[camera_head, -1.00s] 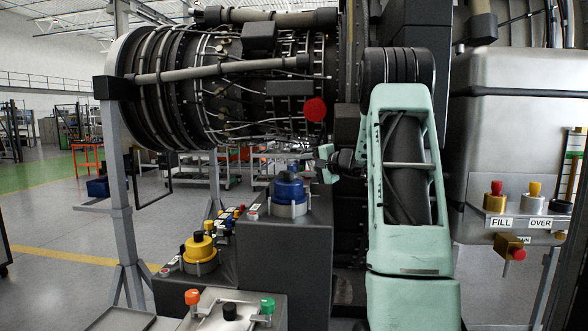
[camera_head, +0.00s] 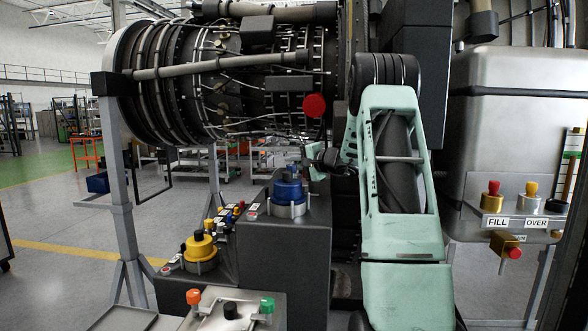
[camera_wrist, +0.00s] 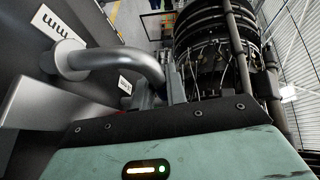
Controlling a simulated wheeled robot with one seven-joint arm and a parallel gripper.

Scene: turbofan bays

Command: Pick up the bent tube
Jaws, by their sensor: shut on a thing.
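The bent tube (camera_wrist: 118,58) is a smooth grey metal elbow in the wrist view. Its left end has a round flange at a dark panel, and it curves down at the right. My gripper (camera_wrist: 161,92) is shut on the tube's right-hand, down-turned end, which partly hides between the fingers. I cannot tell whether the flanged end touches the panel. In the head view, the tube cannot be made out, and my fingers are hidden or too small to tell near my wrist, below the engine.
The turbofan engine (camera_head: 225,85) hangs above and left of my wrist. A dark block with a blue knob (camera_head: 287,188) stands below it. A silver tank (camera_head: 515,120) with FILL and OVER labels is at the right. Open floor lies at the left.

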